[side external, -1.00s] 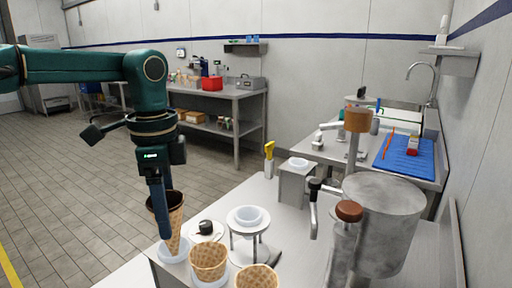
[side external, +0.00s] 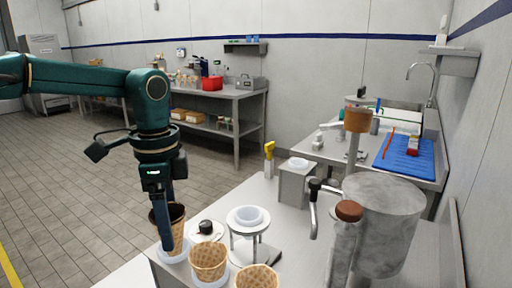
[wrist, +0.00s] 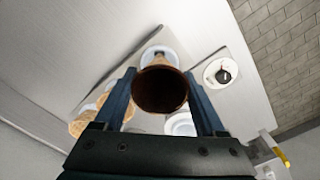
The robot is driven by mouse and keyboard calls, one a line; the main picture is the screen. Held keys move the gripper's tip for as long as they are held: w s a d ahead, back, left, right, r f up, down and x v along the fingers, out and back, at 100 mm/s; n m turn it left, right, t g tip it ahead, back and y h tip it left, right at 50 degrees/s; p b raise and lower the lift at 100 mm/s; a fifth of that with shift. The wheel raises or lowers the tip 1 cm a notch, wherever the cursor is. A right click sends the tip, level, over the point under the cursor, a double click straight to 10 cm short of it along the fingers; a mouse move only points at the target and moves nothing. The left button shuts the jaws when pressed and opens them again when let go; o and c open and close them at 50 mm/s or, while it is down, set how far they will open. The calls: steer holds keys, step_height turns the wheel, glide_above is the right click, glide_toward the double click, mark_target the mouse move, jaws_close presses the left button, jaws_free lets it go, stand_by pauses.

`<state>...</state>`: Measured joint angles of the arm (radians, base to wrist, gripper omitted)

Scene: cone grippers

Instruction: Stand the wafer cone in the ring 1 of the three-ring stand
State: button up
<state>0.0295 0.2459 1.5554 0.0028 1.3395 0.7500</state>
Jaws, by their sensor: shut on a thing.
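My gripper (side external: 170,215) is shut on a brown wafer cone (side external: 178,225), held upright with its open mouth up. The cone's lower end is at the leftmost white ring (side external: 186,254) of the stand. How deep it sits in that ring is hidden by a finger in the side view. In the wrist view the cone's dark mouth (wrist: 160,90) lies between my two fingers (wrist: 162,105), and a white ring (wrist: 174,53) shows around its tip. Two other wafer cones, one in the middle (side external: 208,262) and one at the front (side external: 258,277), stand in the same row.
A small stand with a white cup (side external: 249,216) is close to the right of the cones. A white dish with a black knob (side external: 206,228) lies behind them. A large grey cylinder machine (side external: 380,225) fills the right. Floor at left is clear.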

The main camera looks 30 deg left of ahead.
steer(key=shift+f, duration=1.8)
steer(key=o, duration=0.8)
steer(key=shift+r, duration=2.55)
steer(key=shift+r, duration=0.15)
steer(key=shift+t, duration=0.8)
steer(key=s+r, duration=0.2)
steer(key=r, duration=0.1)
steer(key=shift+s+a, duration=0.15)
steer(key=shift+s, duration=0.15)
steer(key=s+f+n+t, duration=0.4)
steer(key=s+n, duration=0.4)
steer(key=n, duration=0.1)
steer(key=shift+s+a+f, duration=0.25)
steer(key=shift+s+f, duration=0.05)
